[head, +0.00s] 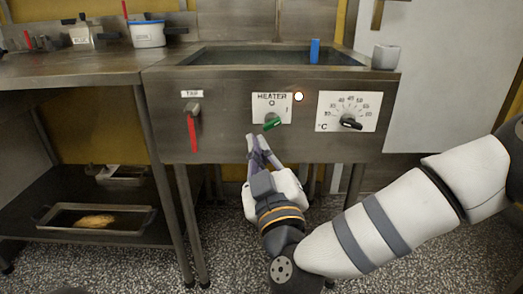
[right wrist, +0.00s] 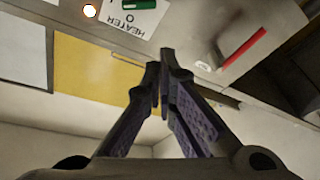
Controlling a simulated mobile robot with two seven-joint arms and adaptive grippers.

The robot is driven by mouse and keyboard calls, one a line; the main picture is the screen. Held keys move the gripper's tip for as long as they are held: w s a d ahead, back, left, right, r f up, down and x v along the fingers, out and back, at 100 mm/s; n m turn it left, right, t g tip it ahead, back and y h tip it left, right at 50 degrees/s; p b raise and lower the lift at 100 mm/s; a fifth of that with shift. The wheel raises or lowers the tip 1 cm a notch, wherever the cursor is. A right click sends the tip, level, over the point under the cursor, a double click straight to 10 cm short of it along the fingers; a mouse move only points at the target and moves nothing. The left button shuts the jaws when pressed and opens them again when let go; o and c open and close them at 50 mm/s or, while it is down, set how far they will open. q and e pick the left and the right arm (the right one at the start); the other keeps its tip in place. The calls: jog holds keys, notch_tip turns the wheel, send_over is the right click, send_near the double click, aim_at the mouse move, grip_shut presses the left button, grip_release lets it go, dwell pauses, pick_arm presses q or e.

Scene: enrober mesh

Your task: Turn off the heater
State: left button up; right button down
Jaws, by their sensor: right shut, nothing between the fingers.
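The heater switch is a green knob (head: 272,122) on a white plate marked HEATER (head: 258,106), on the front of the steel tank. The plate has an O at the top and an I at the right. The green handle lies slanted, lower left to upper right, not toward the O. A round lamp (head: 299,96) beside the plate looks lit. My right gripper (head: 251,140) is shut and empty, just below and left of the knob, apart from it. In the right wrist view, the knob (right wrist: 139,3) is at the top edge, beyond the fingertips (right wrist: 160,65). My left gripper is out of view.
A red tap lever (head: 193,133) hangs left of the heater plate. A temperature dial (head: 350,122) is to the right. A tray (head: 60,215) lies on the lower shelf at left.

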aim_at(272, 122)
jog(key=shift+w+d+r+t, duration=0.1)
jog(key=shift+w+r+t, duration=0.1)
jog(key=shift+r, duration=0.3)
jog(key=shift+w+d+r+t, duration=0.1)
jog(key=shift+r+t, duration=0.1)
jog(key=shift+r, duration=0.25)
jog(key=shift+h, duration=0.3)
jog(key=w+b, duration=0.1)
jog(key=w, duration=0.3)
jog(key=w+b, duration=0.2)
jog(key=w, duration=0.3)
jog(key=shift+w+f, duration=0.2)
jog(key=shift+w, duration=0.05)
jog(key=shift+d+f+b, duration=0.15)
jog(key=shift+f+b, duration=0.05)
jog(key=shift+b, duration=0.1)
jog(key=shift+s, duration=0.1)
